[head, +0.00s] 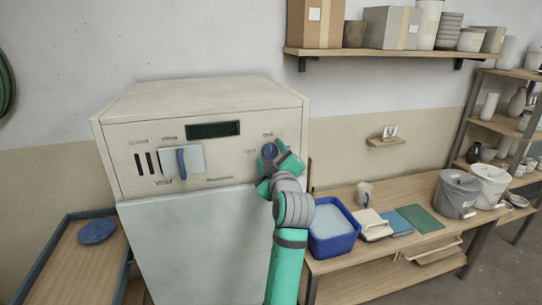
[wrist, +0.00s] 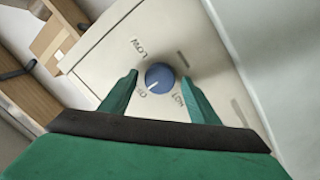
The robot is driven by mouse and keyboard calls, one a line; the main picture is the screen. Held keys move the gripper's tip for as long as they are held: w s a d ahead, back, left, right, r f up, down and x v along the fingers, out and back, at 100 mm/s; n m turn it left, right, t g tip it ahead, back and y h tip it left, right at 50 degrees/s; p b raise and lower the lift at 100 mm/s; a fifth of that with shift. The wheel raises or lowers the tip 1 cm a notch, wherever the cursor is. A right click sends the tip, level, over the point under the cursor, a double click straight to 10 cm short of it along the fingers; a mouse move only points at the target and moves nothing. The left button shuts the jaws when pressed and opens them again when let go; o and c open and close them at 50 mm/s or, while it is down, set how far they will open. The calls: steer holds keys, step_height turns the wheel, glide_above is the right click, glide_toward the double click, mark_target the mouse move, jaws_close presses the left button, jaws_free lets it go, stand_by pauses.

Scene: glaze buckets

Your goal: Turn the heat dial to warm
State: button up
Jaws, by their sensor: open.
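The heat dial (wrist: 159,77) is a round blue knob on the cream front panel of the kiln-like cabinet (head: 200,125). It also shows in the head view (head: 269,151), at the panel's right side. In the wrist view its white mark points to the lower left, toward a small label that looks like OFF. LOW and HOT labels are also printed around it; no WARM label is readable. My gripper (wrist: 160,80) is open, with one green finger on each side of the dial. I cannot tell whether the fingers touch it. The head view shows my gripper (head: 277,161) at the panel.
A vent plate with a blue handle (head: 181,163) and a dark display (head: 213,130) share the panel. A workbench on the right holds a blue tub (head: 334,246), a mug (head: 364,193) and buckets (head: 457,190). A shelf (head: 380,54) hangs above.

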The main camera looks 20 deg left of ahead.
steer(key=shift+c, duration=0.4)
steer(key=c, duration=1)
